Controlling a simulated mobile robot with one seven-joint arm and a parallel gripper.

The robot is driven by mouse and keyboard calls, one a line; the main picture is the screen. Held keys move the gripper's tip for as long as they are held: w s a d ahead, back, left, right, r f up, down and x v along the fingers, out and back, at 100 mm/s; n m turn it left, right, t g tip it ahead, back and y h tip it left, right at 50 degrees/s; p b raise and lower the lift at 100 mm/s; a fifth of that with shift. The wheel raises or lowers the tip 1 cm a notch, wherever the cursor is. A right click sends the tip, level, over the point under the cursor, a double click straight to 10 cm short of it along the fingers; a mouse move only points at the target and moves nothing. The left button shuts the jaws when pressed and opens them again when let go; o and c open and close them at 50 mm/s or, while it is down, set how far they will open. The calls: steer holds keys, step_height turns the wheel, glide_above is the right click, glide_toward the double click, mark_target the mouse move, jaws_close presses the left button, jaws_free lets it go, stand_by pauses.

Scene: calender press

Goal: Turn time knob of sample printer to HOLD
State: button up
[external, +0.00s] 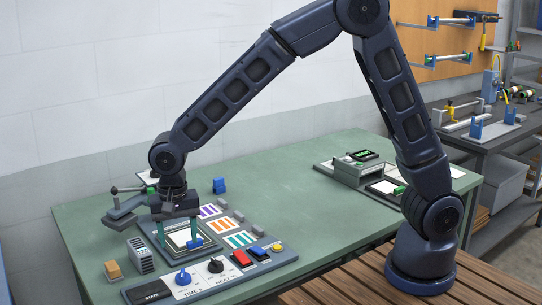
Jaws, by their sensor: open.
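The sample printer (215,280) lies at the front of the green table, with its control strip along the near edge. Its time knob (182,277) is blue and sits on a white plate above the label "TIME S". The HOLD mark and the knob's pointer setting are too small to read. My gripper (178,238) points down over the printer's framed white pad, behind the time knob and apart from it. Whether the fingertips touch the printer cannot be told.
A black heat knob (215,265) stands right of the time knob, then a red button (241,258). A dark display (150,292) is to its left.

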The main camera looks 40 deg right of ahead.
mark_target(182, 272)
step_height(182, 272, down, 10)
steer(key=n, duration=1.5)
steer(key=shift+f, duration=0.25)
steer(key=shift+n, duration=0.3)
steer(key=c, duration=1)
